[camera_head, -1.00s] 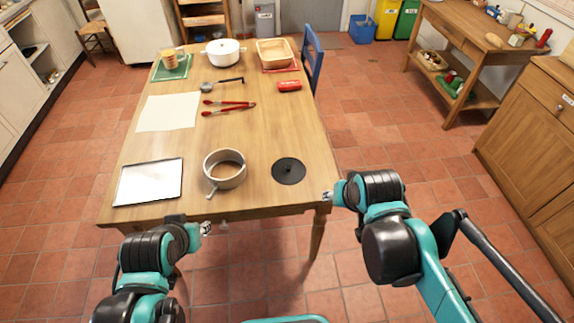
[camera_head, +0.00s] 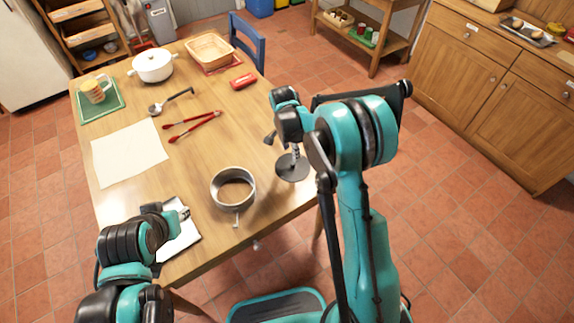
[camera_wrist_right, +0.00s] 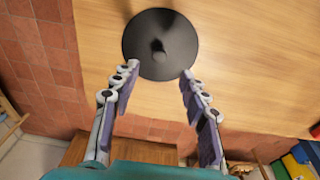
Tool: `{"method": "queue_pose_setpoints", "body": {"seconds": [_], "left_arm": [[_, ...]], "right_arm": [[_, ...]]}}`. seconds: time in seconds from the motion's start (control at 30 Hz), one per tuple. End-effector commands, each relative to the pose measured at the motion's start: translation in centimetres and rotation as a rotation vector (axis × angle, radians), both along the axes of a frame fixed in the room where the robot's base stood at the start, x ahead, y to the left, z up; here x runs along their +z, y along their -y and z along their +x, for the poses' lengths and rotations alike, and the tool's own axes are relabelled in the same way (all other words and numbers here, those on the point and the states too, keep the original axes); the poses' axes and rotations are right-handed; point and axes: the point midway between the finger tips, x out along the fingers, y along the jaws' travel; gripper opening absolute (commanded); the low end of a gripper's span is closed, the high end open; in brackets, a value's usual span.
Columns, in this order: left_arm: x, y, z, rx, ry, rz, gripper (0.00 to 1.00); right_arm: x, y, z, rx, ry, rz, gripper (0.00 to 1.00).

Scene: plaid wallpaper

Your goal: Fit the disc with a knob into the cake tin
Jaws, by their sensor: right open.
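The black disc with a knob (camera_head: 290,174) lies flat on the table near its right edge, and also shows in the right wrist view (camera_wrist_right: 182,42) with its knob upright near the middle. The cake tin (camera_head: 232,206) is a grey metal ring to the left of the disc, with wood colour visible inside and a latch at its front. My right gripper (camera_head: 294,153) is over the disc, pointing down. In the right wrist view its fingers (camera_wrist_right: 159,72) are spread and empty, with the knob ahead between them. My left gripper (camera_head: 184,213) is left of the tin, over a pale flat tablet-like panel (camera_head: 180,243); its finger opening is unclear.
White paper (camera_head: 128,153), red tongs (camera_head: 193,126), a ladle (camera_head: 170,102) and a red object (camera_head: 243,81) lie farther back on the wooden table (camera_head: 205,160). A white pot (camera_head: 152,67), mug (camera_head: 95,90) and basket (camera_head: 209,48) stand at the far end.

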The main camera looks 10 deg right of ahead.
Motion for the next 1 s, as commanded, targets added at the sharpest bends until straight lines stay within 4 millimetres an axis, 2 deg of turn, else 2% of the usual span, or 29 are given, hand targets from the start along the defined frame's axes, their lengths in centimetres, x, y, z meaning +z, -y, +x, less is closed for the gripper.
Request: {"method": "queue_pose_setpoints", "body": {"seconds": [0.37,0.6,0.83,0.87,1.0], "left_arm": [[-1.7,0.0,0.0,0.000,0.000,0.000,0.33],[-3.2,0.0,0.0,0.000,0.000,0.000,0.33],[-3.0,0.0,0.0,0.000,0.000,0.000,0.33],[-3.0,0.0,0.0,0.000,0.000,0.000,0.33],[-3.0,0.0,0.0,0.000,0.000,0.000,0.33]], "right_arm": [[-4.1,0.3,0.2,-0.003,-0.001,0.000,0.45],[-7.6,0.7,0.3,-0.002,-0.001,0.000,0.45],[-7.6,0.7,0.2,-0.002,-0.001,0.000,0.45],[-7.6,0.7,0.2,-0.002,-0.001,0.000,0.39],[-7.6,0.7,0.2,-0.002,-0.001,0.000,0.02]]}}
